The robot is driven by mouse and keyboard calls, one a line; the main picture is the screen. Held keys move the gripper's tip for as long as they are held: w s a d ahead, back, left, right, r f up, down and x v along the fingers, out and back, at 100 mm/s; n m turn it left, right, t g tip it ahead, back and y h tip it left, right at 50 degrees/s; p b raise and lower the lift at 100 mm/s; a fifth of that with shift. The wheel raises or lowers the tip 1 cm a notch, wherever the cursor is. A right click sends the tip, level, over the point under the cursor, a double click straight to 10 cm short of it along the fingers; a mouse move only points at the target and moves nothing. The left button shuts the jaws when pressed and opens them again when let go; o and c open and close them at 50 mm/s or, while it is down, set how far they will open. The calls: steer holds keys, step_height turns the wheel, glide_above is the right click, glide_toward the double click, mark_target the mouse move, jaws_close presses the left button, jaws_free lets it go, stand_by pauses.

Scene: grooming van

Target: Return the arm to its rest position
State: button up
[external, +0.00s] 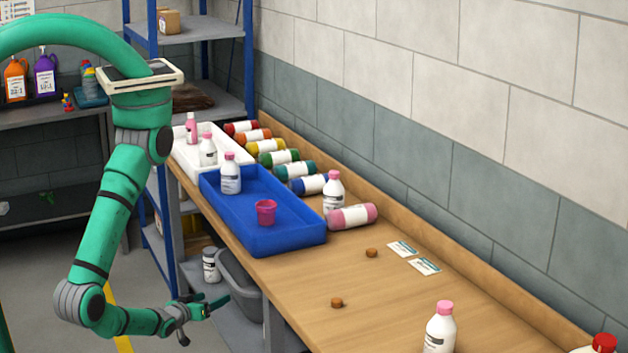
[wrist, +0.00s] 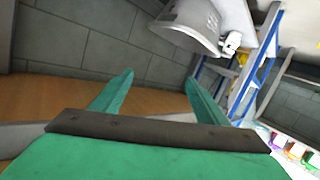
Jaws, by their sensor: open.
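My green arm hangs from its mount at the left of the external view, bent down and then forward at the elbow. My gripper (external: 196,319) is low, to the left of the workbench and below its top, apart from the bench objects. In the wrist view my gripper (wrist: 152,88) shows two green fingers spread wide with nothing between them. The workbench (external: 375,310) runs from the middle to the lower right of the external view.
A blue tray (external: 292,239) holds a white bottle (external: 231,174) and a pink cup (external: 265,212). A grey bin (external: 236,279) and a bottle (external: 210,265) sit beneath the bench near my gripper. Blue shelving (external: 249,60) stands behind. Floor at lower left is open.

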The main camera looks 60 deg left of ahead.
steer(key=d+r+m+t+h, duration=0.1)
steer(key=d+r+m+h, duration=0.3)
steer(key=r, duration=0.6)
steer(key=d+r+m+t+h, duration=0.2)
steer(key=d+r+m+h, duration=0.3)
steer(key=d+r, duration=0.4)
step_height(320, 180, up, 2)
steer(key=shift+m, duration=0.5)
